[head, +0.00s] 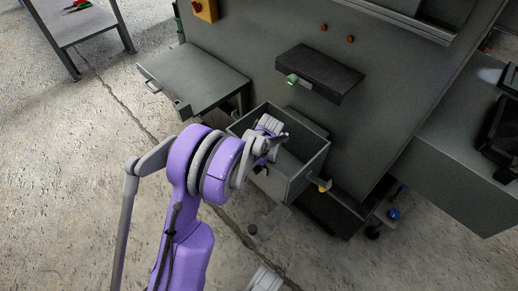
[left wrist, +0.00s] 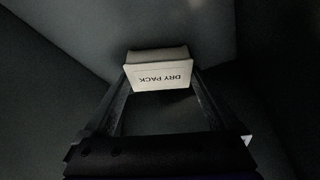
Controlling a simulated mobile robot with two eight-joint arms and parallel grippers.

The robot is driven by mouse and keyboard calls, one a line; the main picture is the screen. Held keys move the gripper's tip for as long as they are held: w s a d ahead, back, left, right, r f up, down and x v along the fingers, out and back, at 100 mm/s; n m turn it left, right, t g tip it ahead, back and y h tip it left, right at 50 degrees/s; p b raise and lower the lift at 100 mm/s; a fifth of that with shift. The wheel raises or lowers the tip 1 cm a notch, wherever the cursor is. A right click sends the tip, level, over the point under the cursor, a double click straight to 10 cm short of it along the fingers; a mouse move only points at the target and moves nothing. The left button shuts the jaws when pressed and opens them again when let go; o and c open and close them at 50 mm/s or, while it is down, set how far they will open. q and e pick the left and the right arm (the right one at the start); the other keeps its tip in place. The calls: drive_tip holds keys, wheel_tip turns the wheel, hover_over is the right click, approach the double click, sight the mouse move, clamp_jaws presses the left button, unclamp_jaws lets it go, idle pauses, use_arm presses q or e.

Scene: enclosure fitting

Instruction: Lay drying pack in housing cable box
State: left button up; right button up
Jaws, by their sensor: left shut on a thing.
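The drying pack (left wrist: 162,72) is a small pale block marked "DRY PACK", upside down in the left wrist view. My left gripper (left wrist: 160,82) is shut on it, with one finger at each side. In the head view my left gripper (head: 262,160) reaches down into the open top of a grey box (head: 309,168) on the cabinet, which I take to be the housing cable box. The pack is hidden in the head view. Dark walls surround the pack in the left wrist view; I cannot tell whether it touches the floor of the box.
A grey panel (head: 195,78) juts out left of the box. A dark ledge with a green piece (head: 292,79) sits above it. A yellow knob (head: 325,186) is at the box's right corner. A bench (head: 455,160) stands at right, and a table (head: 75,22) at far left.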

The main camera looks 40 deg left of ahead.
use_arm(q)
drive_tip(key=shift+f, duration=0.15)
drive_tip(key=o, duration=1)
drive_tip(key=shift+d+r, duration=0.1)
drive_tip(key=shift+r, duration=0.4)
drive_tip(key=p+v, duration=0.3)
drive_tip(key=v, duration=0.8)
drive_tip(key=shift+s+r, duration=0.15)
drive_tip(key=shift+r, duration=0.05)
drive_tip(key=shift+d, duration=0.15)
